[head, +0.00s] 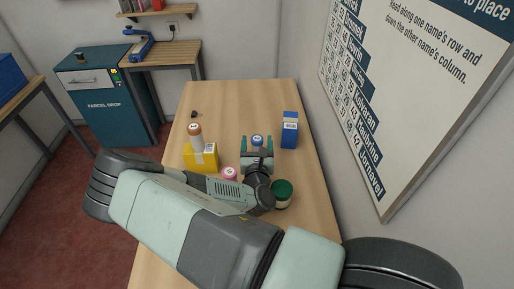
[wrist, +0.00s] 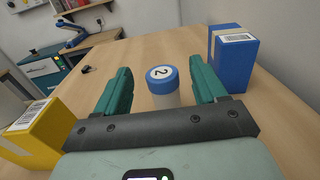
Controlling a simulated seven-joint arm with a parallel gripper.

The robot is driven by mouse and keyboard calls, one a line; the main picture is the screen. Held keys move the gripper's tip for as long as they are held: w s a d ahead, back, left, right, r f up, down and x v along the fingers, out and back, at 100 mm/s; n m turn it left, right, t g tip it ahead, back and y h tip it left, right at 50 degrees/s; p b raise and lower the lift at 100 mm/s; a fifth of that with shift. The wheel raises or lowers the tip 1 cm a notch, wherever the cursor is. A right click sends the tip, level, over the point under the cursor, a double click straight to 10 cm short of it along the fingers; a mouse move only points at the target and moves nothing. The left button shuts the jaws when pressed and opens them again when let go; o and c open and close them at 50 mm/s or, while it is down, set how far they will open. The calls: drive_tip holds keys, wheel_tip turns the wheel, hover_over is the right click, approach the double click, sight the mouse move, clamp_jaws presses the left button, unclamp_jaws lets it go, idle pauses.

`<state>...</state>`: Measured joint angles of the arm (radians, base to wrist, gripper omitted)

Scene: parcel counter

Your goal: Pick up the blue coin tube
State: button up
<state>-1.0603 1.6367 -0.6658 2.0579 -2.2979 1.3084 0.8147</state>
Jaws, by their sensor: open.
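The blue coin tube (wrist: 163,87) is a short upright cylinder with a blue cap marked 2 and a pale body. It stands on the wooden counter, and in the head view its blue top (head: 257,140) shows just beyond my gripper. My gripper (wrist: 160,84) is open, with one green finger on each side of the tube. Gaps show between the tube and both fingers. The tube's lower part is hidden behind the gripper's dark crossbar. In the head view, my gripper (head: 257,143) is low over the counter's middle.
A blue box (head: 289,130) stands close to the right of my gripper. A yellow box (head: 201,158) and a brown-capped tube (head: 195,131) are to the left. A pink-capped item (head: 230,173) and a green-lidded jar (head: 282,193) are nearer. The counter's far end (head: 245,95) is mostly clear.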

sight(257, 146)
wheel_tip(257, 146, down, 2)
drive_tip(key=shift+f, duration=0.1)
drive_tip(key=shift+w, duration=1.2)
drive_tip(key=shift+w+d, duration=0.1)
drive_tip(key=shift+w, duration=0.25)
